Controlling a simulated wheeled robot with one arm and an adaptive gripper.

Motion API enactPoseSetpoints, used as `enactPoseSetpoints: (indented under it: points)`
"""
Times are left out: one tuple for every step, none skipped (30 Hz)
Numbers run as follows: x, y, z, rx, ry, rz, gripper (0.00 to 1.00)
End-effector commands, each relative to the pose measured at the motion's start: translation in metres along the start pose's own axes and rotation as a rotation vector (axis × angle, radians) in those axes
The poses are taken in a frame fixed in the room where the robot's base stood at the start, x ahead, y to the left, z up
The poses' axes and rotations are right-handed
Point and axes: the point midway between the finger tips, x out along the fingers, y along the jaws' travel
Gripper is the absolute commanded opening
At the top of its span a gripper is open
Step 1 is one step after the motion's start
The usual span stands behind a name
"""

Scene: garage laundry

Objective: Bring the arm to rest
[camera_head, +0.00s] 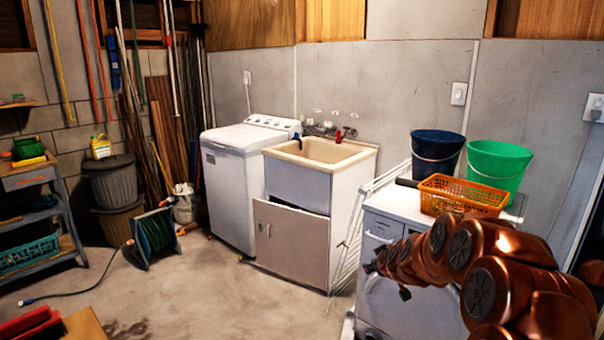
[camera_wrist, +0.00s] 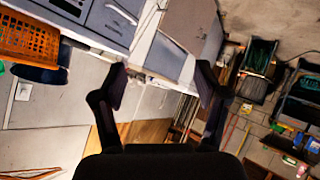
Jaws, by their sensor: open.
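My gripper (camera_wrist: 163,82) shows in the wrist view with its two dark fingers spread apart and nothing between them. In the head view my copper-coloured arm reaches in from the lower right, in front of the white front-loading machine (camera_head: 379,232). The far end of the arm is small and dark there, and its fingers are hard to make out. The wrist view is tilted, with the room seen on its side. I see no contact between the fingers and anything.
An orange basket (camera_head: 463,196), a dark blue bucket (camera_head: 437,155) and a green bucket (camera_head: 497,168) stand on the machine, close behind my arm. A sink cabinet (camera_head: 292,240) and a white washer (camera_head: 230,185) stand farther left. A hose reel (camera_head: 155,235) sits on the floor, which is open in the middle.

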Motion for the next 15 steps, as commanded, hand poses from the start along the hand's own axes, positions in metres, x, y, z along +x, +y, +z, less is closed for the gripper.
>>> enactPoseSetpoints:
  points:
    - [-0.019,-0.009,-0.007,0.014,-0.010,-0.039,0.73]
    - [-0.028,-0.015,-0.009,0.023,-0.020,-0.063,0.73]
    - [-0.040,-0.023,-0.010,0.034,-0.035,-0.092,0.73]
    - [-0.049,-0.029,-0.011,0.043,-0.048,-0.116,0.73]
    - [-0.059,-0.035,-0.012,0.052,-0.058,-0.136,0.73]
    - [-0.073,-0.042,-0.012,0.063,-0.077,-0.163,0.73]
    - [-0.082,-0.049,-0.010,0.071,-0.094,-0.186,0.73]
    - [-0.092,-0.054,-0.010,0.079,-0.109,-0.204,0.73]
    - [-0.107,-0.061,-0.008,0.088,-0.132,-0.229,0.73]
    - [-0.117,-0.067,-0.006,0.095,-0.150,-0.247,0.73]
    - [-0.127,-0.071,-0.004,0.102,-0.167,-0.262,0.73]
    - [-0.141,-0.077,-0.001,0.113,-0.193,-0.284,0.73]
    - [-0.152,-0.081,0.000,0.119,-0.210,-0.297,0.73]
    - [-0.163,-0.085,0.003,0.128,-0.229,-0.310,0.73]
    - [-0.177,-0.092,0.009,0.137,-0.261,-0.330,0.73]
